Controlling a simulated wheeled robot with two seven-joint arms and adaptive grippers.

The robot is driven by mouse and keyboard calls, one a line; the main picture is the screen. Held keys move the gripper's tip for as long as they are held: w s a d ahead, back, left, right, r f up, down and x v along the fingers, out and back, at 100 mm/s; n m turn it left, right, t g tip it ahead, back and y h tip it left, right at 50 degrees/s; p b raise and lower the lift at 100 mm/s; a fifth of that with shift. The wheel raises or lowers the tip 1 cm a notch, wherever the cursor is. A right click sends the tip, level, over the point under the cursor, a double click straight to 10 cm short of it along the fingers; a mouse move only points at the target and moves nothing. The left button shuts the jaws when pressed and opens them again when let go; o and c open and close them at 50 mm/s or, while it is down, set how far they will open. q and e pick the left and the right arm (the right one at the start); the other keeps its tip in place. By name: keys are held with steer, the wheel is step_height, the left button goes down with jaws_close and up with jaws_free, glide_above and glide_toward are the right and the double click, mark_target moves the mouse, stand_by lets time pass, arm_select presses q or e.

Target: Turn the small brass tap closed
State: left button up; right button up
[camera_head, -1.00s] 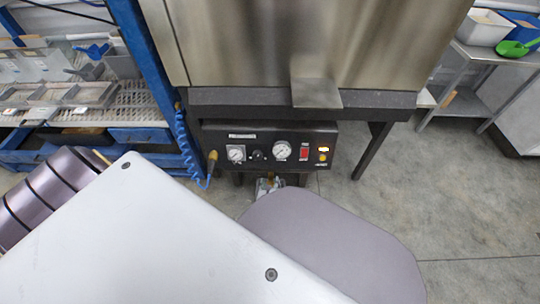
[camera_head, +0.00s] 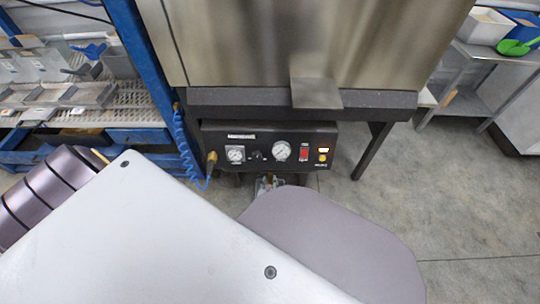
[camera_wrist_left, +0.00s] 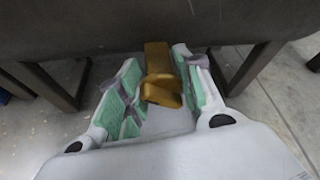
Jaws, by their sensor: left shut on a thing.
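The small brass tap (camera_wrist_left: 161,92) shows in the left wrist view below a dark housing, with a brass body above and a flat handle nearer the camera. My left gripper (camera_wrist_left: 160,76) has its green-padded fingers on either side of the tap and is shut on it. In the head view my left gripper (camera_head: 268,184) shows only as a small part under the control panel (camera_head: 268,147). My own arm covers the rest, and the tap cannot be made out clearly there. My right gripper is in neither current view.
The steel hopper (camera_head: 390,45) stands above the panel, which carries gauges, a knob and a red switch. A blue coiled hose (camera_head: 184,147) hangs at its left. A blue rack (camera_head: 140,135) is at the left. Dark legs flank the tap. Open floor (camera_head: 450,200) lies right.

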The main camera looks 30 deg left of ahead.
arm_select(q)
steer(key=shift+d+m+g+y, duration=0.1)
steer(key=shift+m+g+y, duration=0.4)
steer(key=shift+m, duration=0.6)
steer(key=shift+m+y, duration=0.3)
steer(key=shift+y, duration=0.1)
steer(key=o, duration=1)
steer(key=shift+o, duration=0.2)
steer(key=shift+s+d, duration=0.1)
steer(key=v, duration=0.7)
